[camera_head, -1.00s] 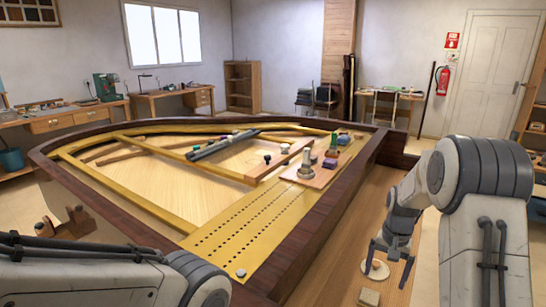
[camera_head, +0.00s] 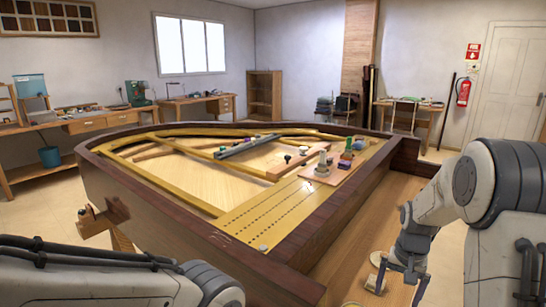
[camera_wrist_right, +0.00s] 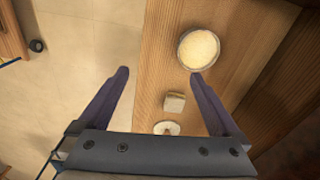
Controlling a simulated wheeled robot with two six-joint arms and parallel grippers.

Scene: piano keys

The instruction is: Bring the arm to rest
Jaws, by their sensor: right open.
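My right gripper (camera_head: 400,285) hangs over the wooden ledge at the lower right of the head view. In the right wrist view its two dark fingers (camera_wrist_right: 160,75) are spread, with nothing gripped. A round pale-topped disc (camera_head: 378,258) lies on the ledge, just beyond the right fingertip in the wrist view (camera_wrist_right: 199,49). A small wooden block (camera_head: 373,284) lies nearer; it appears between the fingers in the wrist view (camera_wrist_right: 174,102), apparently below them. A small pale round piece (camera_wrist_right: 167,128) is partly hidden by the gripper body. My left arm crosses the lower left; its gripper is out of frame.
A large piano body (camera_head: 180,215) with a dark rim fills the middle. A small board with coloured pieces (camera_head: 325,170) sits on its gold frame (camera_head: 275,210). Workbenches (camera_head: 120,118) line the back wall. Open floor (camera_head: 40,225) shows at the left.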

